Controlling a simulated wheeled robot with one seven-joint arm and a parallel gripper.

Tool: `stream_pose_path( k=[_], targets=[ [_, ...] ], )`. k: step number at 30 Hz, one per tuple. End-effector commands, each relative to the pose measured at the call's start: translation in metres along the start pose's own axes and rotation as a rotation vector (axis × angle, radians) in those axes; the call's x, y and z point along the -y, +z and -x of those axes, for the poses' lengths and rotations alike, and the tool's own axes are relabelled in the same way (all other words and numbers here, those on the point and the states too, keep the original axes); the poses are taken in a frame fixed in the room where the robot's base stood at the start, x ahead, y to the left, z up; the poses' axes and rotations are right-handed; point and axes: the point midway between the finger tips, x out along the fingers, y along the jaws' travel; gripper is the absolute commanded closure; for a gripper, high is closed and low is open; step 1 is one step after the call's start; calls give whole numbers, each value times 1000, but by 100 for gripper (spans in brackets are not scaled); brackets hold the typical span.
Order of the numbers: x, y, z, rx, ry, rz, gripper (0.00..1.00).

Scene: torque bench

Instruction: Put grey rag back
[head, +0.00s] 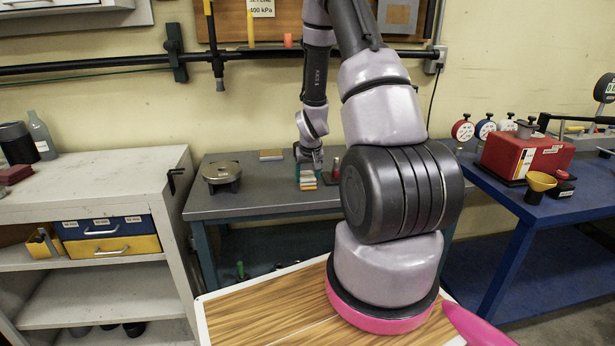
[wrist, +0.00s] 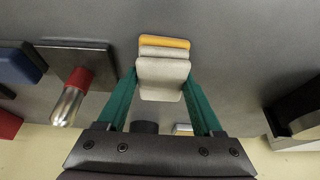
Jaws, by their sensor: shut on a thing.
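The grey rag (wrist: 162,80) is a folded pale grey cloth with an orange edge. In the wrist view it lies between the two teal fingers of my gripper (wrist: 162,74), which is shut on it. In the head view the rag (head: 307,179) shows small below my gripper (head: 309,166), over the grey bench (head: 240,205). I cannot tell whether it touches the bench top.
A metal cylinder with a red band (wrist: 72,98) and a dark plate (wrist: 85,60) are left of the rag in the wrist view. A round metal device (head: 222,176) and a small tan block (head: 271,155) stand on the bench. A blue bench (head: 530,215) is at right.

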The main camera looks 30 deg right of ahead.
Motion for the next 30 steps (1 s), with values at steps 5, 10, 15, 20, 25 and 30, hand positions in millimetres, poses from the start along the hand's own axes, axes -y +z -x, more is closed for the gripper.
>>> stream_pose_path(
  k=[5, 10, 15, 20, 25, 30],
  targets=[
    [0, 0, -1, 0, 0, 0, 13],
    [0, 0, -1, 0, 0, 0, 2],
    [0, 0, 0, 0, 0, 0, 2],
    [0, -1, 12, -3, 1, 1, 2],
    [0, -2, 44, -4, 0, 1, 2],
    [0, -1, 80, -4, 0, 0, 2]
  ],
)
